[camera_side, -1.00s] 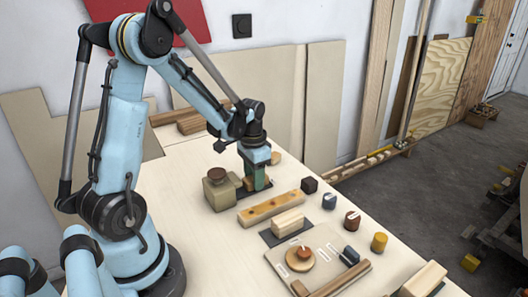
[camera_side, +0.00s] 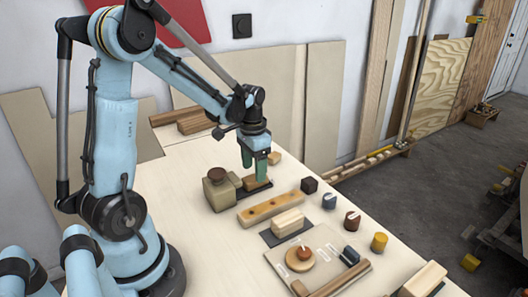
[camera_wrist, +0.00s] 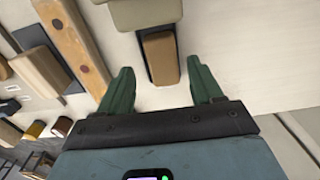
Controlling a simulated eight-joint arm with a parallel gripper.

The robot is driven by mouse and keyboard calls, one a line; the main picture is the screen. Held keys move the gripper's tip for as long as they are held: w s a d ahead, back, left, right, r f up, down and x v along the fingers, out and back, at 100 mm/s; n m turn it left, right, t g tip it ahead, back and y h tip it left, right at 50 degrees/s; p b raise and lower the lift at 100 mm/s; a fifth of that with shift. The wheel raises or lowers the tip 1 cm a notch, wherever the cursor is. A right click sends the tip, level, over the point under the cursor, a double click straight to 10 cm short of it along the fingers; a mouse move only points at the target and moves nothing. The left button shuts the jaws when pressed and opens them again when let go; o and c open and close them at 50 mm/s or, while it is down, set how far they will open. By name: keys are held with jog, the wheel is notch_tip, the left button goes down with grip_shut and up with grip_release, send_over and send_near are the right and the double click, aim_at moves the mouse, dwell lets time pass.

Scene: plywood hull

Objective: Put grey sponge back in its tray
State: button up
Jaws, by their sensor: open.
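No plainly grey sponge can be made out. A brown-topped block (camera_side: 255,184) lies in a narrow dark tray beside a beige box with a brown knob (camera_side: 220,188). The wrist view shows this block (camera_wrist: 160,57) between dark tray walls (camera_wrist: 148,57). My gripper (camera_side: 254,167) is open and empty just above the block. In the wrist view its two green fingers (camera_wrist: 161,76) stand apart, one on either side of the block's near end. A second, pale block (camera_side: 288,220) lies on a dark flat base (camera_side: 270,238); I cannot tell whether either block is the sponge.
A wooden bar with holes (camera_side: 271,208) lies in front of the tray. A board with a round knob (camera_side: 299,258) lies near the front.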

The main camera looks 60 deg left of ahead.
aim_at(254, 178)
notch_tip(254, 178, up, 8)
jog(key=s+d+t, duration=0.2)
jog(key=d+t, duration=0.1)
jog(key=d, duration=0.4)
jog(key=s+d+r+t, duration=0.1)
jog(key=d+t, duration=0.3)
jog(key=d, duration=0.4)
jog(key=shift+s+d+r, duration=0.25)
jog(key=shift+s+d, duration=0.05)
jog(key=shift+s, duration=0.35)
dwell(0.6)
